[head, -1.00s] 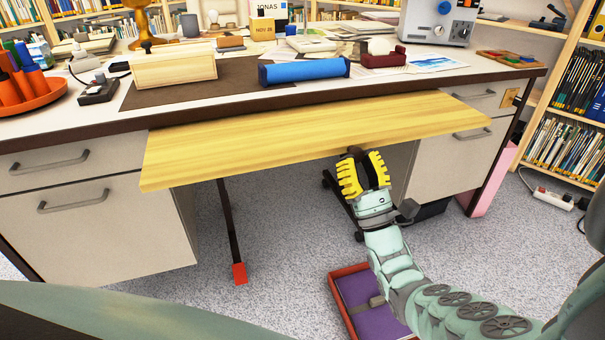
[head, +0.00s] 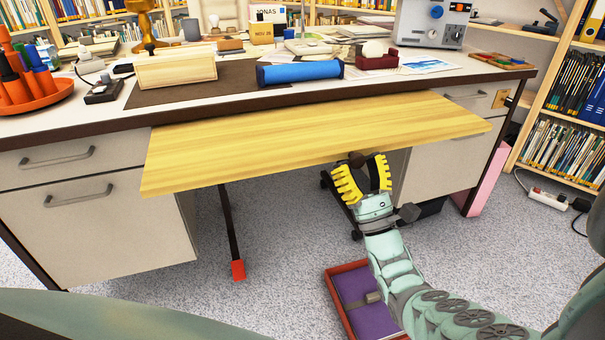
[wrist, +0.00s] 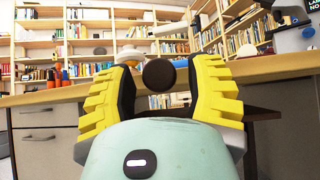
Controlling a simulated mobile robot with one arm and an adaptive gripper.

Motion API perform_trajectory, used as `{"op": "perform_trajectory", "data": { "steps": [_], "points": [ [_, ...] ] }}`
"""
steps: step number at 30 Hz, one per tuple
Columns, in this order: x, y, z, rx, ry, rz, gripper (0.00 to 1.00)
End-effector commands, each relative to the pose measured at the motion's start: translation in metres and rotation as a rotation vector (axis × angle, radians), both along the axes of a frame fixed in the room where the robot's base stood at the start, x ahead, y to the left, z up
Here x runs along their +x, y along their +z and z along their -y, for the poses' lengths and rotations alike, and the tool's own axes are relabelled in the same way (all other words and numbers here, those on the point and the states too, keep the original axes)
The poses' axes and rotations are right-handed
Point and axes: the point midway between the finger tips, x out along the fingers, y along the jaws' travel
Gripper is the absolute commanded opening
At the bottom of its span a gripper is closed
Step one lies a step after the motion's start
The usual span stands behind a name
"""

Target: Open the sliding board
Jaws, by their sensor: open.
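The sliding board (head: 310,140) is a light yellow wooden panel sticking out from under the desk top, well forward of the desk's front edge. A dark round knob (head: 357,158) is on its front edge, right of the middle; it also shows in the wrist view (wrist: 159,75). My gripper (head: 362,172), with yellow ribbed fingers, is open just in front of the knob. In the wrist view the knob appears between the spread fingertips (wrist: 157,82), with a gap on each side. The board's front edge (wrist: 50,98) runs behind the fingers.
Drawers with grey handles stand left (head: 95,220) and right (head: 440,155) under the desk. A red-footed leg (head: 238,268) and grey carpet show below the board. A red tray with a purple inside (head: 340,275) lies on the floor by my arm.

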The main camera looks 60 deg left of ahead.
Motion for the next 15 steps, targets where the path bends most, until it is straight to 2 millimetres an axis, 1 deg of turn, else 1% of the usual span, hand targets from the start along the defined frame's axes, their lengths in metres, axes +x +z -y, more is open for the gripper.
{"op": "perform_trajectory", "data": {
  "steps": [1, 3, 11, 15],
  "points": [
    [0.000, 0.000, 0.000, -0.001, 0.000, 0.000, 0.58],
    [0.000, -0.001, 0.000, -0.002, -0.001, -0.001, 0.63],
    [0.000, -0.002, 0.001, -0.003, -0.001, -0.001, 0.63],
    [-0.001, -0.012, 0.009, -0.006, -0.003, -0.002, 0.63]
  ]
}}
